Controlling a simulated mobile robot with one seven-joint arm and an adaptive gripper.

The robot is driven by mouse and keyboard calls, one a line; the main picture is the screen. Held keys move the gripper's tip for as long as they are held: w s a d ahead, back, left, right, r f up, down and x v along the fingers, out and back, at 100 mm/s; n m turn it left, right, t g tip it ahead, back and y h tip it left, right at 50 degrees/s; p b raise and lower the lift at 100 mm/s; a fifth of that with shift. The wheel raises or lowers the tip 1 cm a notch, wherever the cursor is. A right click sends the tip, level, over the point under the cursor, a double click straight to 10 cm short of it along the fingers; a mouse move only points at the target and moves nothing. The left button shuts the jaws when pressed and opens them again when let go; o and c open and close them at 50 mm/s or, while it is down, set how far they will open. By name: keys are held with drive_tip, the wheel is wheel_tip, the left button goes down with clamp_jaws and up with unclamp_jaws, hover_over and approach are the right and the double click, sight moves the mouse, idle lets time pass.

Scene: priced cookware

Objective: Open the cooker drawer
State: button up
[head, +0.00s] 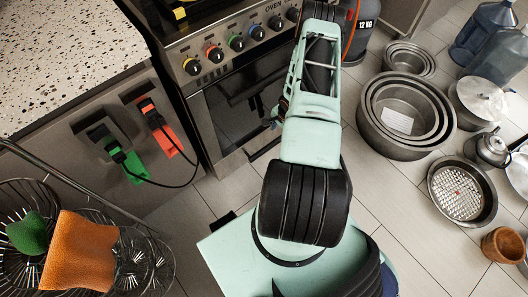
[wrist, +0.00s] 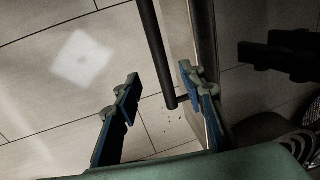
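The steel cooker (head: 215,75) stands left of my arm in the head view, with a dark-windowed oven door (head: 232,105). A dark bar handle (head: 262,149) shows low on its front, beside my arm. My gripper (head: 272,118) is small there and partly hidden by my arm. In the wrist view my gripper (wrist: 159,78) is open, with one finger on each side of a dark bar handle (wrist: 157,50). The bar's end and its mount (wrist: 184,98) lie near the right finger. I see a gap to the left finger; contact at the right cannot be told.
A gas cylinder (head: 359,35) stands right of the cooker. Nested round pans (head: 380,145) and a perforated pan (head: 462,190) lie on the floor at right. Wire baskets (head: 145,265) stand at lower left, below a speckled counter (head: 60,60). Tiled floor before the cooker is clear.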

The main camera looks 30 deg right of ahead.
sight(271, 145)
drive_tip(key=a+b+x, duration=0.1)
drive_tip(key=x, duration=0.3)
drive_tip(key=b+x, duration=0.1)
drive_tip(key=x, duration=0.3)
drive_tip(key=a+b+x, duration=0.1)
drive_tip(key=b+x, duration=0.1)
drive_tip(key=x, duration=0.2)
drive_tip(key=shift+s+a+f, duration=0.1)
drive_tip(key=shift+s+a, duration=0.2)
clamp_jaws()
